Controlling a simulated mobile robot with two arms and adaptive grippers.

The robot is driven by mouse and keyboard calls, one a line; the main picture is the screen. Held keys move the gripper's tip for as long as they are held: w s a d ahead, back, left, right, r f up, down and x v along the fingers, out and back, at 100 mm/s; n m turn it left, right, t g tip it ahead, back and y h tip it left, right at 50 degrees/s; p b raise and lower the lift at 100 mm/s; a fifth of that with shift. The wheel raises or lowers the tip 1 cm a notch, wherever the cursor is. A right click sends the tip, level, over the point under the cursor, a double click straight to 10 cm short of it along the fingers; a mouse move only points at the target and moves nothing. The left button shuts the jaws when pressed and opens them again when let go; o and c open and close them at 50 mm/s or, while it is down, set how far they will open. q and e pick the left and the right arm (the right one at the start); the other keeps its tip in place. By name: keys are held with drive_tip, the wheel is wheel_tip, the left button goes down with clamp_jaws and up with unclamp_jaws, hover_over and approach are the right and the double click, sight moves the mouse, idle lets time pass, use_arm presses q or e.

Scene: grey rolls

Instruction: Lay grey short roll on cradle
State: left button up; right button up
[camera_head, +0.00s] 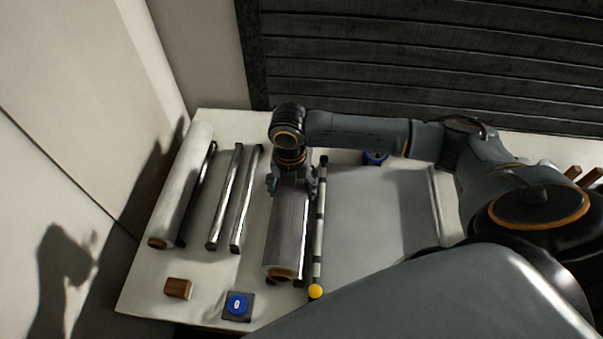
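A grey short roll (287,230) with a brown core lies lengthwise near the middle of the white table. My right gripper (288,184) comes down over its far end, with finger parts beside the roll. Whether the fingers press on it is hidden by the wrist and the steep view. Two parallel dark-ended, shiny rails (236,200), which look like a cradle, stand bare to the left of the roll. Small dark parts show under the roll's near end; I cannot tell whether it rests on them. My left gripper is not in view.
A long white roll (186,180) lies at the left beside a dark rail. A bar with a yellow knob (315,291) runs close along the grey roll's right side, beside a grey sheet (375,215). A brown block (178,288) and blue button (238,305) are in front.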

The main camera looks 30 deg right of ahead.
drive_tip(key=shift+a+f+b, duration=0.1)
drive_tip(key=shift+f+b, duration=0.45)
wheel_tip(320, 180, down, 5)
drive_tip(key=b, duration=0.6)
drive_tip(key=shift+f+b, duration=0.2)
drive_tip(key=shift+b, duration=0.15)
drive_tip(key=shift+f, duration=0.2)
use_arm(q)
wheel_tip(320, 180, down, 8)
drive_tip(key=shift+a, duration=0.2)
use_arm(e)
drive_tip(key=shift+f, duration=1.2)
drive_tip(key=o, duration=1.7)
drive_tip(key=shift+c, duration=0.2)
